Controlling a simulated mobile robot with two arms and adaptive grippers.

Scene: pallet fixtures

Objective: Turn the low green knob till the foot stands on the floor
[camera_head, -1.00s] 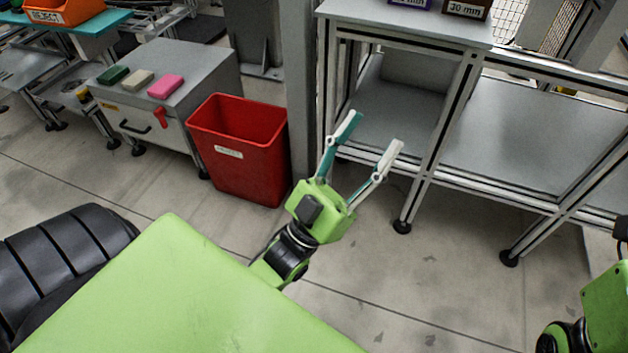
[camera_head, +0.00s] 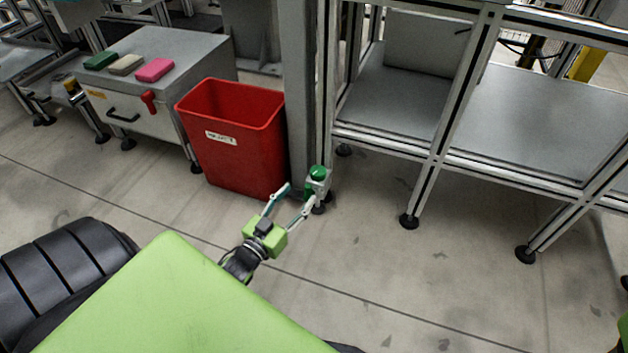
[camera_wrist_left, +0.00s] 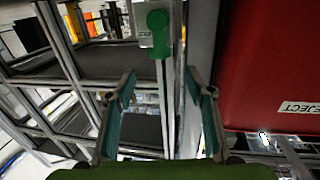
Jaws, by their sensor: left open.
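The green knob (camera_head: 318,173) sits low on a small grey housing by the foot of the grey post, right of the red bin. It also shows in the left wrist view (camera_wrist_left: 158,32), top centre, with a green lever-like part hanging down. My left gripper (camera_head: 299,194) is open and empty, its fingers pointing at the knob's housing. In the wrist view the left gripper (camera_wrist_left: 160,82) has the knob just beyond its fingertips, roughly between them. A dark foot (camera_head: 319,208) shows partly below the housing; whether it touches the floor I cannot tell. My right gripper is out of view.
The red bin (camera_head: 235,135) stands close left of the gripper. Grey frame benches (camera_head: 400,100) with black feet stand to the right. A grey cabinet (camera_head: 160,75) with coloured blocks is at the left. The floor in front is clear.

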